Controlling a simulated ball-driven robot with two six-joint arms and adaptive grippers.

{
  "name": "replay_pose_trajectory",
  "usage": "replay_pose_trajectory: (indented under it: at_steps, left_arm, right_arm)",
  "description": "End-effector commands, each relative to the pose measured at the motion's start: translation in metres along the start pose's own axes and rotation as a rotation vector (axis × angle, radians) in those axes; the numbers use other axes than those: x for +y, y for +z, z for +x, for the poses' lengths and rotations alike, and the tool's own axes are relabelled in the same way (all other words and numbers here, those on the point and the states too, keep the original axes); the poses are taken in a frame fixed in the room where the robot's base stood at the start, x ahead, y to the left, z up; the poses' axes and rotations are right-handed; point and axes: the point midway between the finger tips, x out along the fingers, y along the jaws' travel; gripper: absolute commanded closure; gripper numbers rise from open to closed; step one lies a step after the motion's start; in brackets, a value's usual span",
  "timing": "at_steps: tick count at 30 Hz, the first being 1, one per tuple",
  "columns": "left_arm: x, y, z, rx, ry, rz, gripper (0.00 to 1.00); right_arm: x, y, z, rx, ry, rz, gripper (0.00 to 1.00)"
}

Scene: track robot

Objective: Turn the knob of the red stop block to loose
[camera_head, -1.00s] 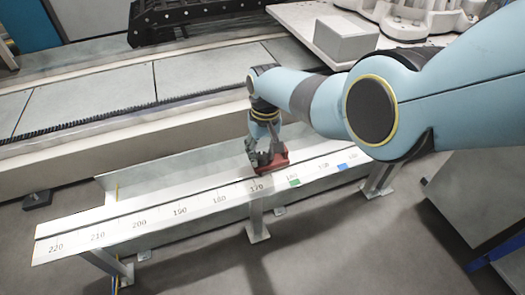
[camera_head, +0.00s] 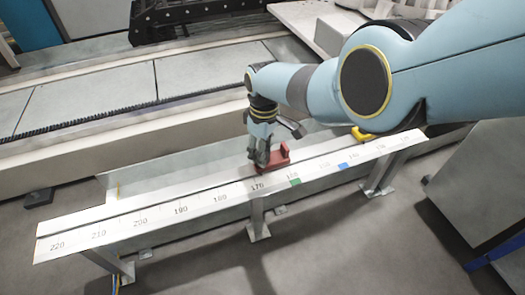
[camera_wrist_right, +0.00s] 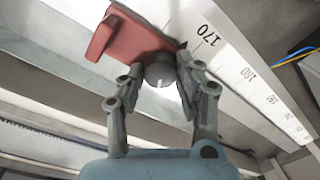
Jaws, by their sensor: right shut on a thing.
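The red stop block (camera_head: 273,160) sits on the pale ruled rail (camera_head: 140,210), near the 170 mark. It also shows at the top of the right wrist view (camera_wrist_right: 137,38). Its round grey knob (camera_wrist_right: 160,74) has a pale line on its face. My right gripper (camera_head: 260,160) reaches down to the block from above. In the right wrist view its two fingers (camera_wrist_right: 160,82) stand on either side of the knob and are shut on it. The head view hides the knob behind the fingers. My left gripper is not in view.
A green mark (camera_head: 295,182) and a blue mark (camera_head: 343,166) lie on the scale right of the block. A yellow part (camera_head: 362,135) sits farther right on the rail. A grey box (camera_head: 320,36) stands behind my arm. The rail's left half is clear.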

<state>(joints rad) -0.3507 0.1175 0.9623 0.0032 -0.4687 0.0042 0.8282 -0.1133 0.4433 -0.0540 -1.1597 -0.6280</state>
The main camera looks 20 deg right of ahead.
Motion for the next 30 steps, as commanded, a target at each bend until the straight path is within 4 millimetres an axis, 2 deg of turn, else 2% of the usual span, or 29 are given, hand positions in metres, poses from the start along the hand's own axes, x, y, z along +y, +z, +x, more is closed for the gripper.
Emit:
replay_pose_trajectory:
  at_steps: [17,18,21,23,30]
  left_arm:
    - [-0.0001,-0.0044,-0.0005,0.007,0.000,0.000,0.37]
    - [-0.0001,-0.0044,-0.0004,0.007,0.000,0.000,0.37]
    - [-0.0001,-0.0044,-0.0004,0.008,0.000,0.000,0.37]
    - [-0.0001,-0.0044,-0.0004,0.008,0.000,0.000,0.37]
    - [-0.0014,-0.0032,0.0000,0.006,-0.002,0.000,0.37]
  right_arm:
    - [-0.0002,0.0003,0.0005,-0.002,0.000,-0.032,0.99]
    - [-0.0002,0.0003,0.0005,-0.002,0.000,-0.031,0.63]
    - [-0.0002,0.0003,0.0004,-0.002,0.000,-0.031,0.50]
    - [-0.0001,0.0002,0.0003,-0.002,0.000,-0.031,0.44]
    - [0.0000,0.0000,0.0000,-0.001,0.000,-0.031,0.44]
